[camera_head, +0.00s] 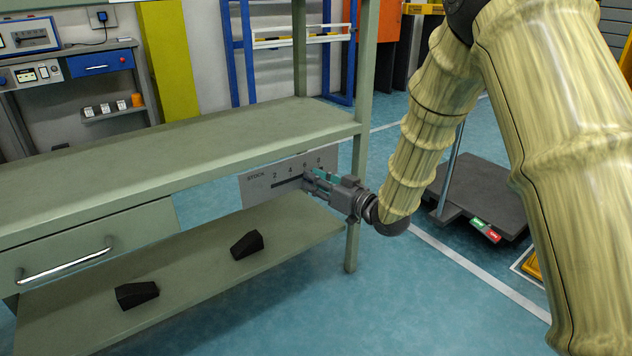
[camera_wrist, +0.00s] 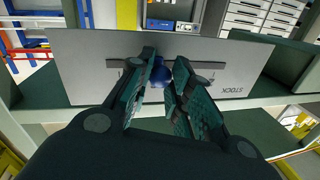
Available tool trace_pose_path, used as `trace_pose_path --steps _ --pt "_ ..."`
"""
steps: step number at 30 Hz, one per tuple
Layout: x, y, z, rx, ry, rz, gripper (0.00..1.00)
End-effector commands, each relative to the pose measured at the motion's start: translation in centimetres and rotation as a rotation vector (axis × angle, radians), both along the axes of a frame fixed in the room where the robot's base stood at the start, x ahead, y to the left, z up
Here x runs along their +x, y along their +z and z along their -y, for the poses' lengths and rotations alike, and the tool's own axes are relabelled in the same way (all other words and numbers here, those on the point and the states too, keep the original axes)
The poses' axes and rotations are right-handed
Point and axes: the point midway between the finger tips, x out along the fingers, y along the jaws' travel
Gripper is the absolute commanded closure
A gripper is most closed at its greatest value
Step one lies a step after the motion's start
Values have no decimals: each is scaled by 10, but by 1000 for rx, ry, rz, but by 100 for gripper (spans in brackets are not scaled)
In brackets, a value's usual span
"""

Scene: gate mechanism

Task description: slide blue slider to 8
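The blue slider (camera_wrist: 162,76) is a round blue knob in the dark slot of a grey plate (camera_wrist: 90,65). In the wrist view my gripper (camera_wrist: 163,82) has its fingertips on both sides of the knob, with little or no gap, and looks shut on it. In the head view the plate (camera_head: 256,189) stands upright under the shelf, marked STOCK, 2, 4, 6 and 8. My gripper (camera_head: 312,179) is at the plate near the 6, and it hides the slider there.
The green bench (camera_head: 180,147) has a shelf above the plate, a lower shelf with two black wedges (camera_head: 247,245) (camera_head: 137,294), and a front-right leg (camera_head: 352,245) close to my gripper. A drawer (camera_head: 95,250) is at left. Floor to the right is open before a dark platform scale (camera_head: 480,195).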

Motion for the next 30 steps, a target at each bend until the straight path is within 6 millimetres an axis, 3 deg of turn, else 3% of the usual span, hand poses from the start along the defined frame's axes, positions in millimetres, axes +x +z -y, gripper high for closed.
trace_pose_path --steps 10,21,30 --pt "2 1 4 1 -1 -1 100" --pt "27 3 38 1 -2 0 100" --pt "30 1 43 0 -4 2 100"
